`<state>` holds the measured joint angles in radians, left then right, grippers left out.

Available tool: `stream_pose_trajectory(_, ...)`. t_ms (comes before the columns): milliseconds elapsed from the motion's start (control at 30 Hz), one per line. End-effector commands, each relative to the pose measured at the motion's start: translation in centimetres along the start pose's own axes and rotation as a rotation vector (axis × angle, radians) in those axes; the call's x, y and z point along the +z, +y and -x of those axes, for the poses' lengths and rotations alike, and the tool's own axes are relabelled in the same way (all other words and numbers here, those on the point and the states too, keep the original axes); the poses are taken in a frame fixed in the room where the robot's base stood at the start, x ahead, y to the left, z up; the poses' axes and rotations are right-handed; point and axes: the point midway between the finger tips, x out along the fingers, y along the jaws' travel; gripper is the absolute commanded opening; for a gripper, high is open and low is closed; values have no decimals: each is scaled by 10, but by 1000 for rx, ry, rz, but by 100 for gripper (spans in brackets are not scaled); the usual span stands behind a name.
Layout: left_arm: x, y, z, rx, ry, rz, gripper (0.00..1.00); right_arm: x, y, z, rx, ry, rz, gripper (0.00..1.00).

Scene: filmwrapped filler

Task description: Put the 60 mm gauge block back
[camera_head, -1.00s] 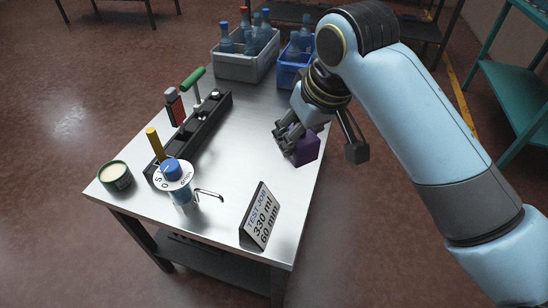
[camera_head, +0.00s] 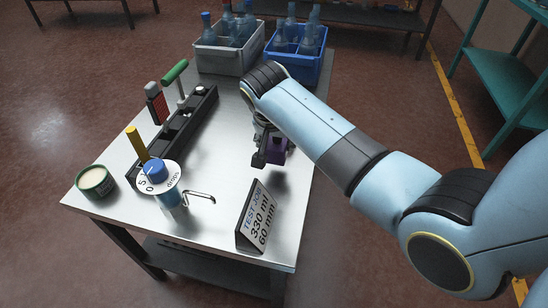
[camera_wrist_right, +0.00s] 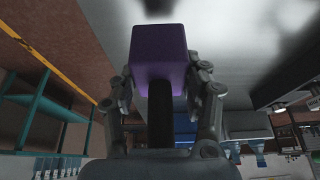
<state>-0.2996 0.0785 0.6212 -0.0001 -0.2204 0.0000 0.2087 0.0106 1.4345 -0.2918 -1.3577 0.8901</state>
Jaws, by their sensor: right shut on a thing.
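A purple block (camera_head: 277,152), taken to be the gauge block, is held by my right gripper (camera_head: 263,156) over the right side of the table. In the right wrist view the block (camera_wrist_right: 158,52) sits between the fingertips, with a dark stem below it; I cannot read any size on it. My left gripper is not in view.
A sign (camera_head: 257,220) reading "TEST JOB 330 ml 60 mm" stands at the front. A blue-topped dial device (camera_head: 160,178) with a bent spout and a green tin (camera_head: 96,182) stand front left. A grey crate (camera_head: 222,60) and blue crate (camera_head: 295,70) hold bottles at the back.

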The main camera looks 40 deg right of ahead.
Motion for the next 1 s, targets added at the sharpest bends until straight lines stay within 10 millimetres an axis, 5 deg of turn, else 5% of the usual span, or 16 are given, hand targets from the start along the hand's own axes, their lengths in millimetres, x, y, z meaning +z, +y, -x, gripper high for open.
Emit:
stream_pose_trajectory(400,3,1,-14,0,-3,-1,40,15,-7,-40,1,0,1,2)
stream_pose_trajectory(767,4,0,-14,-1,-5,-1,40,16,-7,-44,-1,1,1,2)
stream_pose_trajectory(800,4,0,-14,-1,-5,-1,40,17,-7,-44,0,0,1,51)
stream_pose_trajectory(1000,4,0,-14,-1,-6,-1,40,16,-7,-43,0,0,1,70)
